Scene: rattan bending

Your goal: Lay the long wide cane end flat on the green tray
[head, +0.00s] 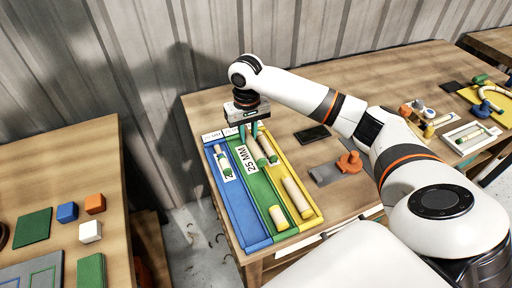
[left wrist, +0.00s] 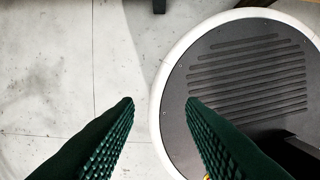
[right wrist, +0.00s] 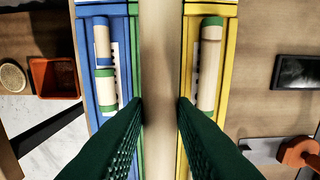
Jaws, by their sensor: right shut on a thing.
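The green tray (head: 259,199) is the middle one of three long trays, between the blue tray (head: 236,208) and the yellow tray (head: 305,202). My right gripper (head: 249,131) is over the far part of the green tray. It is shut on a long wide pale cane (right wrist: 160,55), which runs along the green tray and hides much of it in the right wrist view. In the head view this cane (head: 254,150) shows below the fingers; whether it touches the tray is unclear. My left gripper (left wrist: 160,102) is open and empty over the floor, outside the head view.
Short banded canes lie in the blue tray (right wrist: 104,60), and a green-ended cane (right wrist: 208,65) lies in the yellow tray. Pale pieces lie in the near parts of the green (head: 279,218) and yellow trays. A dark tablet (head: 312,133) and an orange clamp (head: 349,162) are to the right.

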